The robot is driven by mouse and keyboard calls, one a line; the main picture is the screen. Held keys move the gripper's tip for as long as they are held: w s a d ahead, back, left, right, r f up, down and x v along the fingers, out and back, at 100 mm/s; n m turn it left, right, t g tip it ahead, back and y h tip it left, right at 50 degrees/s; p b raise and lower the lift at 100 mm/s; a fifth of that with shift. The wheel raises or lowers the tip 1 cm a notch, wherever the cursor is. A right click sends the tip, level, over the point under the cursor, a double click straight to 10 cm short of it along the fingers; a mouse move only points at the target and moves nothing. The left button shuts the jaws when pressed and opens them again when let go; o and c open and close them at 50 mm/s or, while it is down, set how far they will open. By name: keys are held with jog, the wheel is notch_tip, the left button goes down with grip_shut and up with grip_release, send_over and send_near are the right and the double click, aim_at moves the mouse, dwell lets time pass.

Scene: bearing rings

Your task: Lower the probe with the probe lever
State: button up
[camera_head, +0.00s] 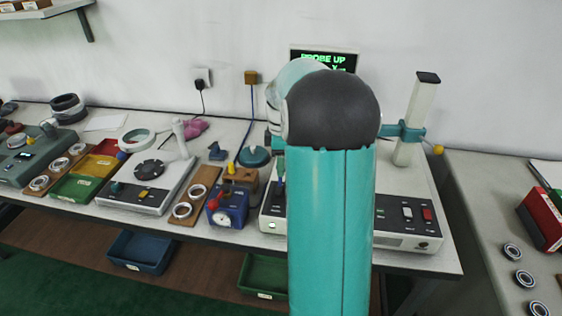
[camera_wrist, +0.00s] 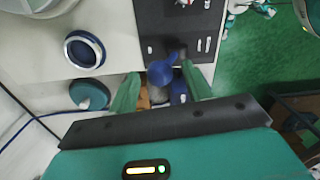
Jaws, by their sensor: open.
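The measuring machine (camera_head: 410,242) has a white base with a dark front panel and a pale upright column (camera_head: 416,122). A teal bracket (camera_head: 403,131) is on the column. The display (camera_head: 345,60) on the wall reads "PROBE UP". My gripper (camera_wrist: 161,86) is open in the wrist view, with one green finger on each side of a blue knob (camera_wrist: 163,67) on a grey stem, which looks like the probe lever. I cannot tell whether either finger touches it. In the head view my teal arm hides the machine's middle, and the probe tip is not clear.
A bearing ring (camera_wrist: 84,50) and a teal round part (camera_wrist: 90,94) are to the left in the wrist view. A blue gauge box (camera_head: 228,207) with a red lever and a wooden block (camera_head: 242,177) stand left of the machine. The right bench (camera_head: 480,200) holds several rings.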

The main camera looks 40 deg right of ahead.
jog(key=shift+f, duration=0.1)
grip_shut()
